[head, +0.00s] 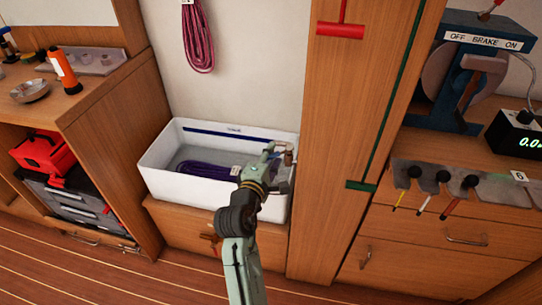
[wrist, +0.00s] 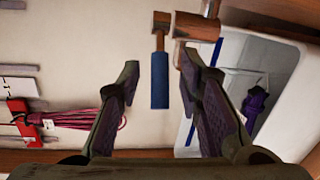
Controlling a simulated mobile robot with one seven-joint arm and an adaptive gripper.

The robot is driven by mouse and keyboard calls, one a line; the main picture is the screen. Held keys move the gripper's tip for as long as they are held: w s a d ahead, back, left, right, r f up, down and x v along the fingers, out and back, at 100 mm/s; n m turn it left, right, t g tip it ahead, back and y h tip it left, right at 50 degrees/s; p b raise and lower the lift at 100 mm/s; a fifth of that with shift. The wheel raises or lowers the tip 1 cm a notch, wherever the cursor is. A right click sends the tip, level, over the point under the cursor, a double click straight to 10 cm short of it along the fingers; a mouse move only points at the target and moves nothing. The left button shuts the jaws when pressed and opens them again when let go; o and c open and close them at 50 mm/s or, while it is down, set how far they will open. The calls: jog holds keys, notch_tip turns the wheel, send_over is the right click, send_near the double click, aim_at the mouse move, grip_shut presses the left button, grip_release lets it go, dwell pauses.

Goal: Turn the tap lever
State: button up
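The tap (wrist: 187,25) is copper-coloured, and its lever has a blue grip (wrist: 160,80) that points toward my gripper in the wrist view. My gripper (wrist: 159,66) is open. Its two fingers stand on either side of the blue grip in the picture, with a gap on both sides, the right finger being closer. Nothing is held. In the head view my gripper (head: 267,157) is over the right end of the white basin, beside the tap (head: 288,157). The lever is mostly hidden there by my gripper.
The white basin (head: 165,160) holds a coiled purple line (head: 207,171). A wooden post (head: 345,130) with a red T-handle (head: 340,30) stands right of the basin. A magenta coil (head: 198,40) hangs on the wall. An orange torch (head: 65,72) stands on the left shelf.

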jog(key=v, duration=0.7)
jog(key=shift+s, duration=0.15)
dwell(7.2)
